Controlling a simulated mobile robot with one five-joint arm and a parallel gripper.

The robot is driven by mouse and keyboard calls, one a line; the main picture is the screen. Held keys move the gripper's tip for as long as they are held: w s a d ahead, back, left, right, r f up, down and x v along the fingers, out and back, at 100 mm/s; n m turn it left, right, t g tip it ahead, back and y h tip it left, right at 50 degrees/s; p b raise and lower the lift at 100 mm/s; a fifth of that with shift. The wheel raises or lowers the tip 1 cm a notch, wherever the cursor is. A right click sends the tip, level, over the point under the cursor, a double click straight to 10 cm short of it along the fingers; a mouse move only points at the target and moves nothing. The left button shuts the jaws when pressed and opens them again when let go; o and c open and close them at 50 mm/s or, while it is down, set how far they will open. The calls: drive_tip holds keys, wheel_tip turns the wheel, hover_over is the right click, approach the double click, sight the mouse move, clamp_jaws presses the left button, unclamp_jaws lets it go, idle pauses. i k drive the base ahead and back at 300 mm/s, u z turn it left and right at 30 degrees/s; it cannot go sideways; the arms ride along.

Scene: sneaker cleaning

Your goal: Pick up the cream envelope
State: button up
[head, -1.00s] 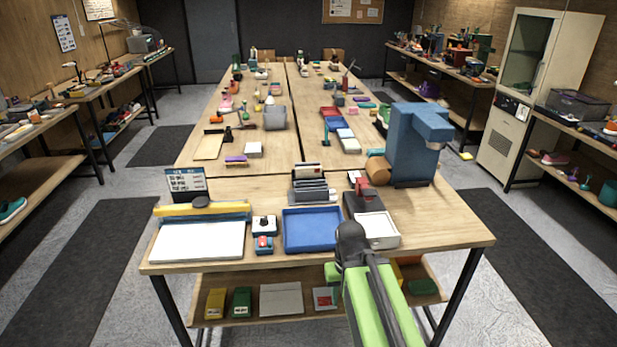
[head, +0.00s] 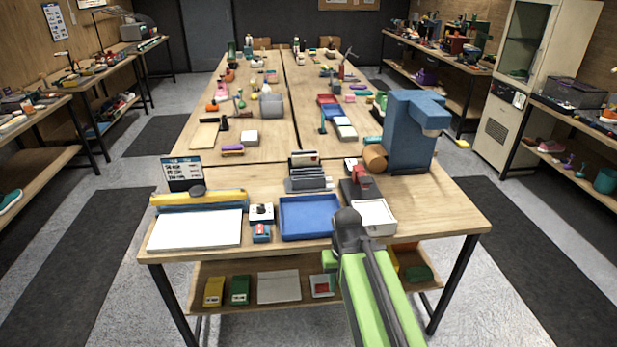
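I cannot make out a clearly cream envelope. A grey rack (head: 309,184) stands behind the blue tray on the near table. Several flat pieces stand upright in it, and a pale one with a dark mark (head: 304,158) shows at its back; I cannot tell whether it is an envelope. A flat pale sheet (head: 278,286) lies on the shelf under the table. My gripper does not show; the arm hides what lies beyond the joint.
On the near table (head: 456,215) are a white board (head: 196,230), a blue tray (head: 310,219), a white tray (head: 376,216), a small red-topped device (head: 361,184) and a tall blue machine (head: 408,135). Yellow (head: 214,291) and green (head: 240,290) boxes are below. Aisles flank the table.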

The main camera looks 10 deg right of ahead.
sight(306, 159)
drive_tip(key=u, duration=0.95)
drive_tip(key=k, duration=0.1)
drive_tip(key=u, duration=3.15)
drive_tip(key=k, duration=2.6)
drive_tip(key=z, duration=1.75)
drive_tip(key=i, duration=0.35)
drive_tip(key=u, duration=0.15)
